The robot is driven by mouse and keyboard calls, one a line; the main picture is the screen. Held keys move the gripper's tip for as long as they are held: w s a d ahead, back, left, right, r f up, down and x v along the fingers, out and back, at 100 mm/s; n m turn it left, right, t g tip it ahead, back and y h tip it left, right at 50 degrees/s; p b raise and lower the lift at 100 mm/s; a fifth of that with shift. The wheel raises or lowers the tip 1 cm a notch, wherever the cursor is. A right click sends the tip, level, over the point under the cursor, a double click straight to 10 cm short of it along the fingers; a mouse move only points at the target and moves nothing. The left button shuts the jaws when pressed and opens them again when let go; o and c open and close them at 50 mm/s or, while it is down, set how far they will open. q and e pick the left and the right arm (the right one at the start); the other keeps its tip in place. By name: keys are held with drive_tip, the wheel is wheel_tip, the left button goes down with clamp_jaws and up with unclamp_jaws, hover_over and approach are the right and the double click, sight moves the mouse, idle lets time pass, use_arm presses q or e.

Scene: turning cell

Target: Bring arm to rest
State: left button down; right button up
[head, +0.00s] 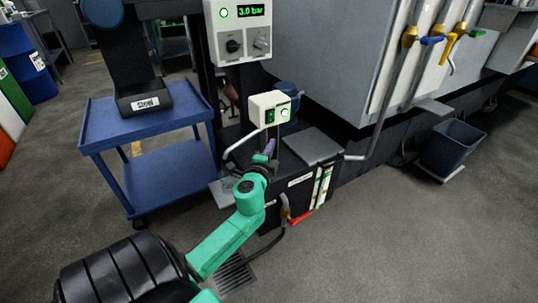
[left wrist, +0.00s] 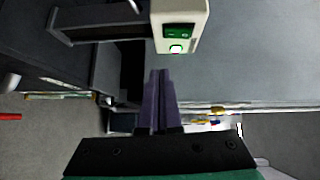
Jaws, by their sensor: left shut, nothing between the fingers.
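My left arm, green with a black ribbed sleeve, reaches from the bottom left of the head view toward the dark cabinet. Its left gripper (head: 268,147) has purple fingers and is just below the cream switch box. In the left wrist view the left gripper (left wrist: 158,80) shows its two fingers together, shut and empty. The cream switch box (head: 257,106) has a lit green-white button. It also shows at the top of the left wrist view (left wrist: 180,10), beyond the fingertips. I cannot tell whether the fingers touch anything. My right gripper is not in view.
A blue cart (head: 150,128) with a "Steel" bin (head: 145,98) stands left of the arm. A dark cabinet (head: 305,185) with a hanging hose is close to the gripper. A panel reading 3.0 bar (head: 238,30) is above.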

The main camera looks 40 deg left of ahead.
use_arm(q)
drive_tip(key=v, duration=0.3)
drive_tip(key=shift+s+d, duration=0.25)
